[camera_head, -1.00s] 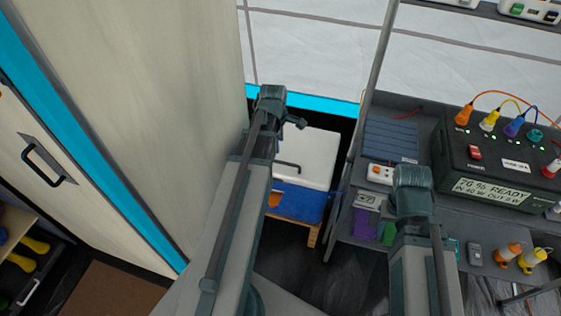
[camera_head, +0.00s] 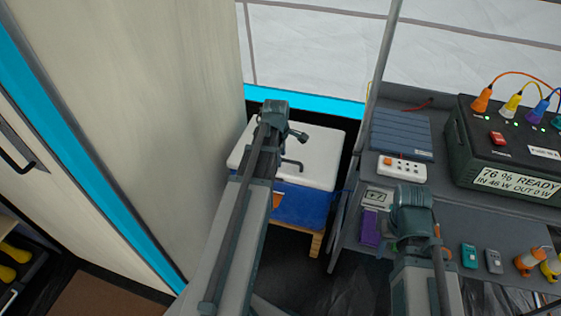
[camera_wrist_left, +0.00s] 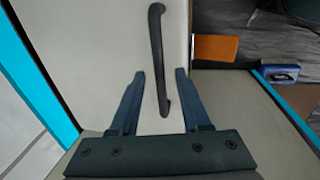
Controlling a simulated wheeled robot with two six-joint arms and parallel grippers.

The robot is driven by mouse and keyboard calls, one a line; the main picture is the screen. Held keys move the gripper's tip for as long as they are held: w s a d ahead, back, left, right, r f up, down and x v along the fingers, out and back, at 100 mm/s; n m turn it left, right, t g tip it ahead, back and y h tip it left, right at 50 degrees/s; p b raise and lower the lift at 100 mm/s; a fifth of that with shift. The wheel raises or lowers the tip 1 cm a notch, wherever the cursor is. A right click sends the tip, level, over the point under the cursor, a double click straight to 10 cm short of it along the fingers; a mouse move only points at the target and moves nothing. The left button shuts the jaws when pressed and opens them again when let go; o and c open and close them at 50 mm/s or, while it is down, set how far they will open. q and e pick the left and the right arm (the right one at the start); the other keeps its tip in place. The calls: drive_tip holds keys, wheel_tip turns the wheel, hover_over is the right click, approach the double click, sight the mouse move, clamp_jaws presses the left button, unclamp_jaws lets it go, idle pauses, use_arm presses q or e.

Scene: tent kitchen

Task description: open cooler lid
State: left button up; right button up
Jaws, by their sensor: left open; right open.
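The cooler has a white lid (camera_head: 318,150) and a blue body (camera_head: 305,205), and it stands on a low wooden stand. The lid is shut. A dark bent handle (camera_head: 290,164) lies on the lid. In the left wrist view the handle (camera_wrist_left: 157,50) runs over a pale surface, its lower end between the two fingers. My left gripper (camera_wrist_left: 160,74) is open; whether it touches the handle I cannot tell. In the head view my left arm hides part of the lid and body. My right arm reaches over the grey shelf, and its fingers do not show.
A tall pale cabinet (camera_head: 150,110) stands close on the left of the cooler. A grey shelf unit (camera_head: 350,235) on the right holds a power box (camera_head: 510,150), a power strip (camera_head: 402,167) and small bottles. Dark floor lies between.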

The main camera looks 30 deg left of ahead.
use_arm(q)
drive_tip(key=shift+f, duration=0.1)
clamp_jaws()
idle(1.4)
